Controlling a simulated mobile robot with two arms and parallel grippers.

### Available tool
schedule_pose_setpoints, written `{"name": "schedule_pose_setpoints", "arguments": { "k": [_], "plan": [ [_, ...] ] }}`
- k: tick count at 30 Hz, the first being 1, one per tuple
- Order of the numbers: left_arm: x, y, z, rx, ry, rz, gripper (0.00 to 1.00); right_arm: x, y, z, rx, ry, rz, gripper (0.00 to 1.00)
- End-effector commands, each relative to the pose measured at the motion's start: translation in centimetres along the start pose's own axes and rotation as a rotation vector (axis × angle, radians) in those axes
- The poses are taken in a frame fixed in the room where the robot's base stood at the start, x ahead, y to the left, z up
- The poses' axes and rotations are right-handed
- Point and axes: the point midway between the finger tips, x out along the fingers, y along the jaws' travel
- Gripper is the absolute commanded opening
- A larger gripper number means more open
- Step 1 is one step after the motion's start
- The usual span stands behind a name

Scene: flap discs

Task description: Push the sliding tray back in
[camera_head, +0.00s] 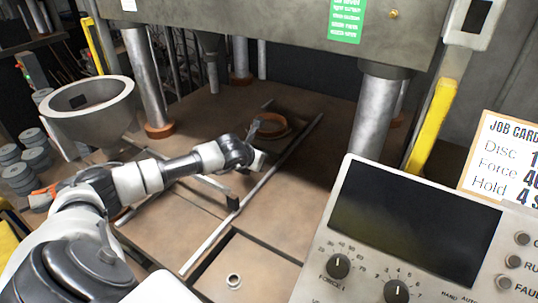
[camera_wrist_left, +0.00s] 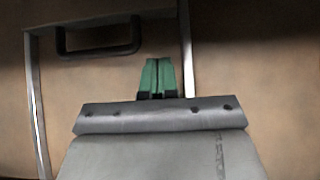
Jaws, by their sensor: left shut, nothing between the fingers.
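The sliding tray's pale front edge and dark handle show in the wrist view, the dark U-shaped handle (camera_wrist_left: 98,50) at upper left. In the head view the front bar (camera_head: 212,186) lies between two pale rails, partly behind my arm. My left gripper (camera_head: 260,160) is above the bed near the right rail (camera_head: 222,232). In the wrist view its green fingers (camera_wrist_left: 158,66) are shut and empty, to the right of the handle and apart from it in the picture. Contact with the tray cannot be told. My right gripper is not in view.
A rusty ring (camera_head: 272,127) sits further back under the press between steel columns (camera_head: 372,115). A control panel (camera_head: 400,235) stands at front right. A grey bowl (camera_head: 88,112) and stacked discs (camera_head: 35,150) are at left. A small metal ring (camera_head: 233,281) lies in front.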

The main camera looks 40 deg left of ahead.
Motion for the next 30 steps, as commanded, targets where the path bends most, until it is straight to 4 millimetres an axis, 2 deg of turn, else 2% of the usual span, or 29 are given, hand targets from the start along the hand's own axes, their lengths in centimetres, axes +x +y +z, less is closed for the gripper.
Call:
{"name": "schedule_pose_setpoints", "arguments": {
  "k": [1,4,6,10,15,26,30],
  "plan": [
    [1.4,-0.1,-0.2,-0.004,-0.001,-0.001,0.0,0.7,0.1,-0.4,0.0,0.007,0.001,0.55],
    [3.5,-0.1,-0.2,-0.003,-0.002,-0.001,0.0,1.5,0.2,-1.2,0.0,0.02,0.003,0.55],
    [3.8,-0.1,1.1,-0.003,-0.004,-0.001,0.0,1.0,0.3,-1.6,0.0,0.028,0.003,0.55],
    [5.0,0.0,1.9,-0.002,-0.002,-0.001,0.0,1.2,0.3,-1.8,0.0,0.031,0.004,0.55],
    [5.7,0.0,2.6,-0.001,-0.001,0.0,0.0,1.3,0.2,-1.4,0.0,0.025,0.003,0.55],
    [5.8,0.0,2.7,0.0,0.0,-0.001,0.0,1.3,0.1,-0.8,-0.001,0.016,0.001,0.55],
    [6.5,0.0,2.9,-0.002,-0.003,0.001,0.0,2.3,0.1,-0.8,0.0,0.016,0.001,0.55]
  ]
}}
